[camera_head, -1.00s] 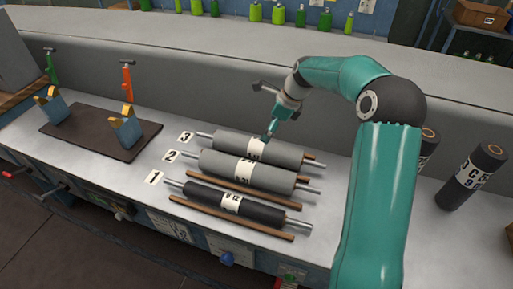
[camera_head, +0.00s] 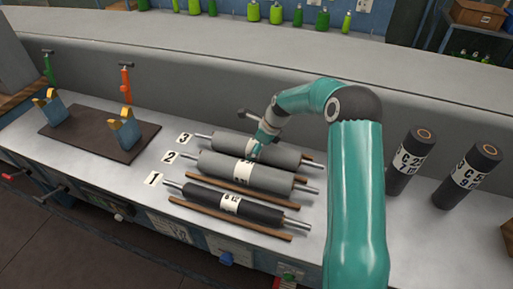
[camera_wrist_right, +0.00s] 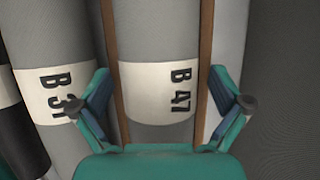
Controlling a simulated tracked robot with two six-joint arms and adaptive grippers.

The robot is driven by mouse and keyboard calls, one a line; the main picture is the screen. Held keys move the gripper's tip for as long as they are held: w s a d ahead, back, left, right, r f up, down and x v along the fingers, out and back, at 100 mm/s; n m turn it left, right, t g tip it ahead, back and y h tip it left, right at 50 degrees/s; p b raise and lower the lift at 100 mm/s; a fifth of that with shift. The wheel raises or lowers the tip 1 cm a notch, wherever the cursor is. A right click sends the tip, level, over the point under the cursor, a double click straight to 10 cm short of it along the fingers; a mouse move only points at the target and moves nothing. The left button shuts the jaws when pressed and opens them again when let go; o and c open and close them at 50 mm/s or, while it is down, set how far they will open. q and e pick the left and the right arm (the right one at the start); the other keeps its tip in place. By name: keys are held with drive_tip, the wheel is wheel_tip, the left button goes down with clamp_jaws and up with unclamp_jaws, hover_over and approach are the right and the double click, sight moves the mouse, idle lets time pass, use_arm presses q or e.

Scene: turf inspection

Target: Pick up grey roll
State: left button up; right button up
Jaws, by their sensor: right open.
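My left gripper is not in view.
A black roll (camera_head: 207,195) lies in row 1. Wooden strips (camera_head: 235,220) run beside the rolls. Two black rolls (camera_head: 402,175) (camera_head: 455,192) stand upright at the right. A dark mat (camera_head: 85,145) with blue-and-yellow holders lies at the left. A grey wall (camera_head: 170,100) rises behind.

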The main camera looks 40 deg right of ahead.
drive_tip(key=c, duration=1.8)
drive_tip(key=shift+w+r, duration=0.1)
drive_tip(key=shift+r, duration=0.05)
drive_tip(key=shift+c, duration=0.2)
drive_tip(key=shift+r, duration=0.15)
